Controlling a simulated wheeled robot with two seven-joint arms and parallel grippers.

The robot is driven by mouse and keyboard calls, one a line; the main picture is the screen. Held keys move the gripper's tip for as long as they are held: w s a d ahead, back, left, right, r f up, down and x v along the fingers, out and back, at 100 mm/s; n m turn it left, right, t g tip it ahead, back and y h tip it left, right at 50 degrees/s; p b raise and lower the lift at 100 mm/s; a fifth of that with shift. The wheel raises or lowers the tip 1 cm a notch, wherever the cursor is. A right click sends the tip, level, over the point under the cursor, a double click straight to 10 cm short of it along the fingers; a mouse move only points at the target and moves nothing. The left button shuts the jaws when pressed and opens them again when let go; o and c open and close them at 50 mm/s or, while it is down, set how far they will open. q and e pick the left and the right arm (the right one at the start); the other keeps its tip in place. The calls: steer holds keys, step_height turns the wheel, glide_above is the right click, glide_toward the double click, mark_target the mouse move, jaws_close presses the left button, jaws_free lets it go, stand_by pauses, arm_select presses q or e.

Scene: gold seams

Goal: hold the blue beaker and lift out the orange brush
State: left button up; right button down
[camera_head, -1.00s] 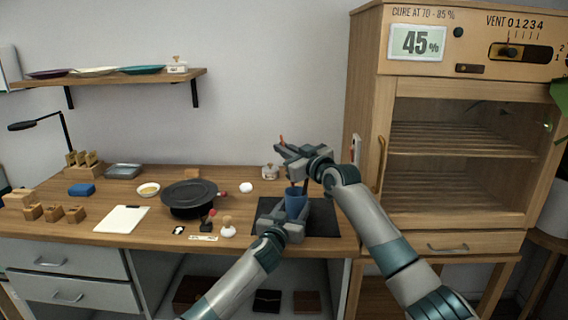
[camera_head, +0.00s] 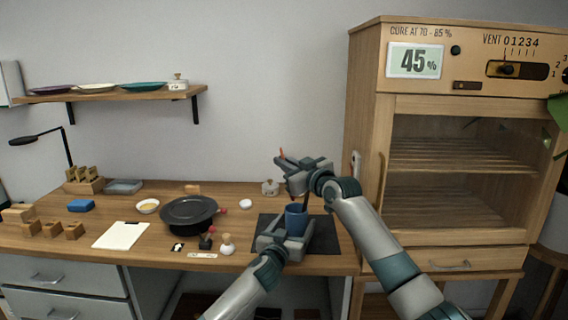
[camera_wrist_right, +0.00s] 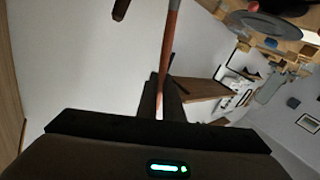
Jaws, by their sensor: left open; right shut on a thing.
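The blue beaker (camera_head: 296,220) stands on the dark mat (camera_head: 327,243) near the bench's front right. My left gripper (camera_head: 285,238) is open and low at the beaker, with its fingers spread around the beaker's lower part. My right gripper (camera_head: 288,166) is shut on the orange brush (camera_head: 281,153) above the beaker. The brush's orange end sticks up past the fingers, and its orange shaft (camera_wrist_right: 169,45) runs up from the jaws in the right wrist view. A dark stem shows between gripper and beaker; I cannot tell whether its lower end is inside the rim.
A black pan-like dish (camera_head: 188,211), a small pale-topped jar (camera_head: 227,244) and a white board (camera_head: 120,235) lie to the left. A small pot (camera_head: 270,188) stands behind the beaker. The wooden cabinet (camera_head: 450,150) rises close on the right.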

arm_select(q)
steer(key=shift+s, duration=0.15)
steer(key=shift+v, duration=5.9)
